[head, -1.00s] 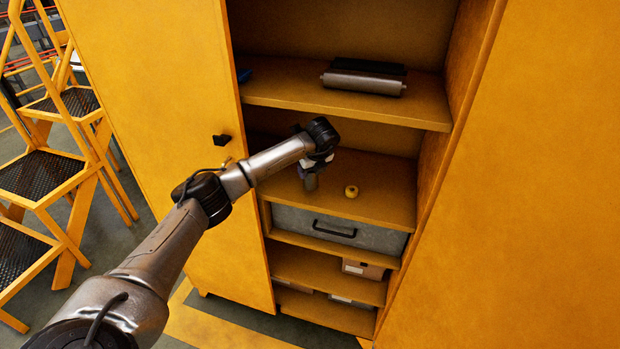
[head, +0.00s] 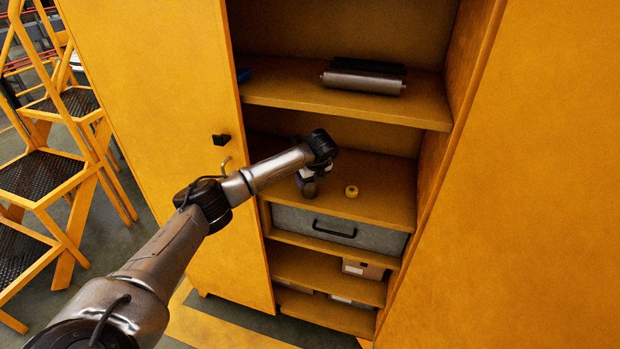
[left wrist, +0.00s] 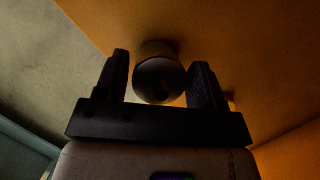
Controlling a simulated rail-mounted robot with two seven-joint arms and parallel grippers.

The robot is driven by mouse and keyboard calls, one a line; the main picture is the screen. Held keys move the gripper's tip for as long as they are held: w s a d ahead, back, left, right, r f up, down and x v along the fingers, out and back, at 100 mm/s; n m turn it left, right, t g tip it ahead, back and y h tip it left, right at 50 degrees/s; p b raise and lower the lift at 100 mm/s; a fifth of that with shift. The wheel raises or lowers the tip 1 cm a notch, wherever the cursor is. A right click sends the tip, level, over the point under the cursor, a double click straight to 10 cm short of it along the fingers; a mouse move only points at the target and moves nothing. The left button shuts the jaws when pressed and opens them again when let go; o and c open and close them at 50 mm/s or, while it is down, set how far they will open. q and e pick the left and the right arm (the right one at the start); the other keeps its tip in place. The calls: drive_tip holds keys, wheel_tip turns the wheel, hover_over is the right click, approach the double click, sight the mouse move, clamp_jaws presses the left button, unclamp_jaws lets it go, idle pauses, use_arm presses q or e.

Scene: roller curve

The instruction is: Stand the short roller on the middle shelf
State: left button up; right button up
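The short roller (head: 309,189) is a small grey cylinder over the front left of the middle shelf (head: 385,197). My left gripper (head: 309,179) reaches down to it from above. In the left wrist view, the roller (left wrist: 159,80) shows end-on between the two dark fingers of the left gripper (left wrist: 161,84), which look shut on it, though finger contact is hard to see. Its far end is close to the orange surface, with a dark shadow there. I cannot tell whether it touches. My right gripper is not in view.
A yellow ring-like piece (head: 351,191) lies right of the roller. A grey drawer (head: 345,228) is below. The cabinet door (head: 160,120) stands at left. The shelf's right part is clear.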

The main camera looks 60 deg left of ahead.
use_arm(q)
drive_tip(key=shift+o, duration=0.9)
